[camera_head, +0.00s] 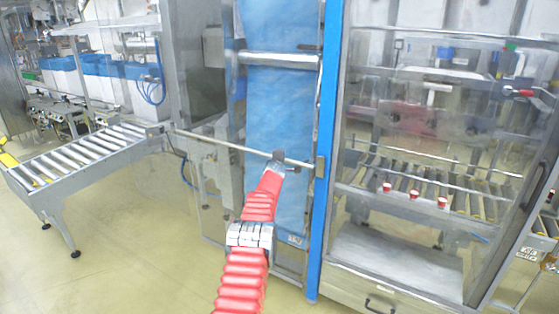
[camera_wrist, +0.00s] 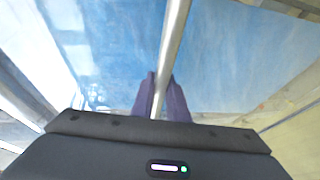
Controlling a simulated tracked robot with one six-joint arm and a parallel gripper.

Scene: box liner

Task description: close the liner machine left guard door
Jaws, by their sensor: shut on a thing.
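My gripper (camera_head: 279,160) is at the end of my red arm, in front of the liner machine. It is shut on a thin metal bar (camera_head: 225,145) that runs across the front of the blue film section, near the bar's right end. In the wrist view the bar (camera_wrist: 173,45) passes between my two dark fingers (camera_wrist: 161,98). The left guard door seems to be the clear panel with this bar across it; its edges are hard to make out. Blue film (camera_head: 278,110) hangs behind the bar. I cannot tell whether the door is fully against its frame.
A blue upright post (camera_head: 325,150) stands just right of my gripper. Right of it is a clear-panelled cabinet (camera_head: 400,260) with rollers inside. A roller conveyor (camera_head: 85,160) stands at left. The yellow floor (camera_head: 130,260) between the conveyor and my arm is clear.

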